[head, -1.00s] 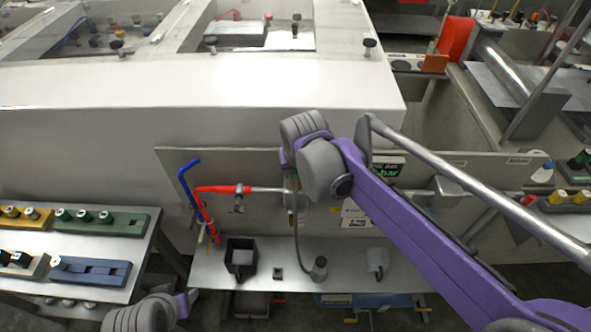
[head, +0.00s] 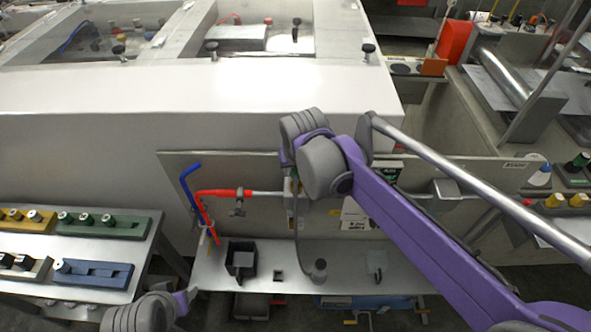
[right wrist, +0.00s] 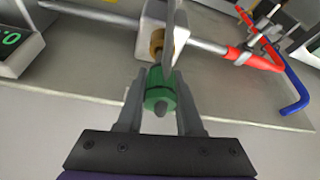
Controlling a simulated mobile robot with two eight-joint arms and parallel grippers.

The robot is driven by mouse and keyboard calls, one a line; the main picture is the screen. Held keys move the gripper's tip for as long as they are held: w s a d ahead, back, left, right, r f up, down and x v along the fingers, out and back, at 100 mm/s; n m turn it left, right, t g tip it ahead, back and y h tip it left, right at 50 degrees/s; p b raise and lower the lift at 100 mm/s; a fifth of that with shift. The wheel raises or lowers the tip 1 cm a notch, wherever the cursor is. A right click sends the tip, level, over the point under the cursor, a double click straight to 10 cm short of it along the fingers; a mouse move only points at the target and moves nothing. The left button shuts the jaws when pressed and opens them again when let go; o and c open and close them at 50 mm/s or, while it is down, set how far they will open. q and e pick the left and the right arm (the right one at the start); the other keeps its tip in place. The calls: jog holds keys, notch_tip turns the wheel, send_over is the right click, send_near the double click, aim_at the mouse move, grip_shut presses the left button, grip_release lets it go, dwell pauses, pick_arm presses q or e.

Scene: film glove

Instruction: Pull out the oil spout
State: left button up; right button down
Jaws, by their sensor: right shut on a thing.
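A bent blue tube (head: 186,178) and a red pipe (head: 220,192) stand on the left of the upright grey panel; I cannot tell for sure which part is the oil spout. They also show in the right wrist view, the blue tube (right wrist: 297,95) at right and the red pipe (right wrist: 262,52) beside it. My right gripper (right wrist: 160,88) is shut on a green cylindrical knob (right wrist: 160,100), in line with a brass fitting (right wrist: 156,45) on a pale block. In the head view my purple right arm hides these fingers.
A side table at left carries yellow, green and blue blocks (head: 95,272). A long white housing (head: 130,130) stands behind the panel.

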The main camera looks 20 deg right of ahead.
pick_arm(q)
jog(key=shift+w+r+p, duration=0.25)
jog(key=shift+r+p, duration=0.1)
jog(key=shift+r, duration=0.2)
jog(key=shift+w+r+p, duration=0.25)
jog(key=shift+r+p, duration=0.1)
jog(key=shift+r, duration=0.2)
pick_arm(e)
jog(key=shift+r, duration=1.3)
jog(key=shift+r, duration=0.55)
jog(key=shift+w+r+p, duration=0.1)
jog(key=shift+r+p, duration=0.65)
jog(key=shift+r, duration=0.25)
pick_arm(q)
jog(key=shift+w+r, duration=0.35)
jog(key=shift+r, duration=0.25)
jog(key=shift+w+r, duration=0.3)
jog(key=shift+r, duration=0.25)
jog(key=shift+s, duration=0.15)
